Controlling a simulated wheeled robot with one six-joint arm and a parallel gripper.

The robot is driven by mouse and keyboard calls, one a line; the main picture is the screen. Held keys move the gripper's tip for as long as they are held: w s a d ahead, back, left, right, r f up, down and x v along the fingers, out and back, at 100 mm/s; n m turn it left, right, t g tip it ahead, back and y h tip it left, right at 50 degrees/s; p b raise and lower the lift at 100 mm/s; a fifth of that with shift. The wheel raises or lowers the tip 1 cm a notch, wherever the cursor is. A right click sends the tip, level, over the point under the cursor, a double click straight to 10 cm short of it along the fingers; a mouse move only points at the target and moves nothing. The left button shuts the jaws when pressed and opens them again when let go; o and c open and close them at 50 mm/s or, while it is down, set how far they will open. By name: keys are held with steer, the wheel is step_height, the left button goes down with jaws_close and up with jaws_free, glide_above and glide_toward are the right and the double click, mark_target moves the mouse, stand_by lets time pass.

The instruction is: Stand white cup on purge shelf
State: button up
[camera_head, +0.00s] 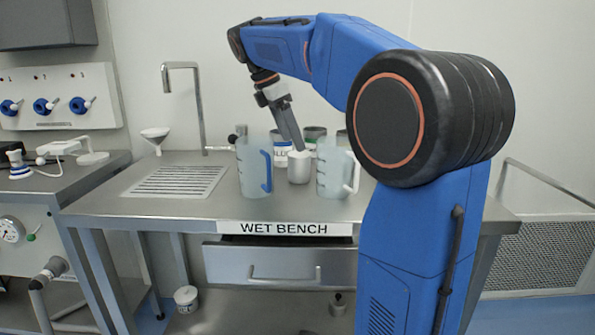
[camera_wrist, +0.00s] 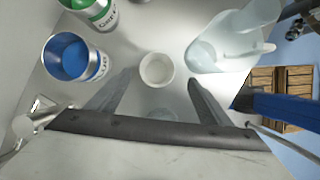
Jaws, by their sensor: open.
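The small white cup (camera_head: 299,167) stands upright on the wet bench (camera_head: 205,204), between two translucent jugs. In the wrist view the cup (camera_wrist: 157,70) is seen from above, with its round mouth facing the camera. My gripper (camera_head: 298,146) points down at the cup from above. Its two fingers are spread in the wrist view (camera_wrist: 160,80), with the cup lying between and just beyond their tips. Nothing is held. Contact between fingers and cup cannot be made out. No shelf marked as the purge shelf is readable in either view.
A jug with a blue handle (camera_head: 253,168) stands close left of the cup, and a jug with a white handle (camera_head: 332,170) close right. A blue-labelled can (camera_wrist: 70,57) and a green-labelled can (camera_wrist: 95,12) stand nearby. A drain grate (camera_head: 176,182) lies left.

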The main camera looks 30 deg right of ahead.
mark_target(299, 156)
steer(key=shift+w+x, duration=0.1)
steer(key=shift+x, duration=1.75)
steer(key=shift+w+x, duration=0.15)
steer(key=shift+x, duration=1.65)
steer(key=shift+c, duration=0.3)
steer(key=c, duration=1.1)
steer(key=shift+c, duration=0.2)
step_height(299, 156, up, 10)
